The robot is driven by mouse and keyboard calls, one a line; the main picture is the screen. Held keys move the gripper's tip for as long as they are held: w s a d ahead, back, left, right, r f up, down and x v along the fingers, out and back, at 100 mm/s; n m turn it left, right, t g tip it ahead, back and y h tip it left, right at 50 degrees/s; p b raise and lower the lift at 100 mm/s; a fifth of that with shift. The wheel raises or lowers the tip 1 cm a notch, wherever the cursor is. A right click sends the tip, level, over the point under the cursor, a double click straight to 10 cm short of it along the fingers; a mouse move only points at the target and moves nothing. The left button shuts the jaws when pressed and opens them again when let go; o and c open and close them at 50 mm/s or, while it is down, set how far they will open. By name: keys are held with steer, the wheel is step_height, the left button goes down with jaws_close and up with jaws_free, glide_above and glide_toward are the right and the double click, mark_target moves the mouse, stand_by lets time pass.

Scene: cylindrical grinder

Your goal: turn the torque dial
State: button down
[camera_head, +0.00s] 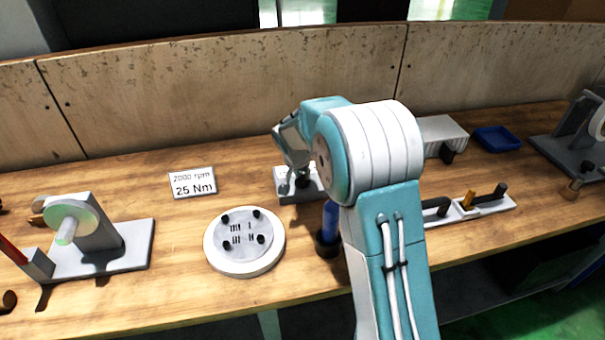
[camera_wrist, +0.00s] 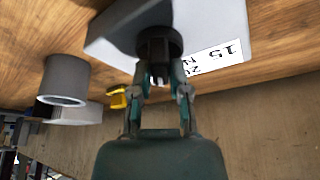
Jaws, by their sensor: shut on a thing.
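The torque dial (camera_wrist: 158,42) is a black round knob on the face of a pale grey box (camera_wrist: 215,18), with a white label reading 15 and 20 beside it. My gripper (camera_wrist: 160,78) is shut on the dial, with one finger on each side of it. In the head view the box (camera_head: 284,184) stands on the bench behind my arm, and my gripper (camera_head: 299,176) reaches down to it. The dial is mostly hidden there. A sign (camera_head: 193,183) to the left reads 2000 rpm and 25 Nm.
A round white disc (camera_head: 244,267) with black knobs lies front left of the box. A blue-handled thing (camera_head: 330,222) stands close to my arm. A grinder-like machine (camera_head: 100,235) is at left; a blue tray (camera_head: 497,139) is at right. A wooden wall (camera_head: 230,92) closes the back.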

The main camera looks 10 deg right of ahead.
steer(key=shift+a+f+m+g+h, duration=0.1)
steer(key=shift+m+g+h, duration=0.25)
steer(key=shift+m, duration=0.85)
steer(key=c, duration=0.6)
jaws_free()
steer(key=v, duration=1.2)
steer(key=shift+a, duration=0.2)
steer(key=shift+w, duration=0.15)
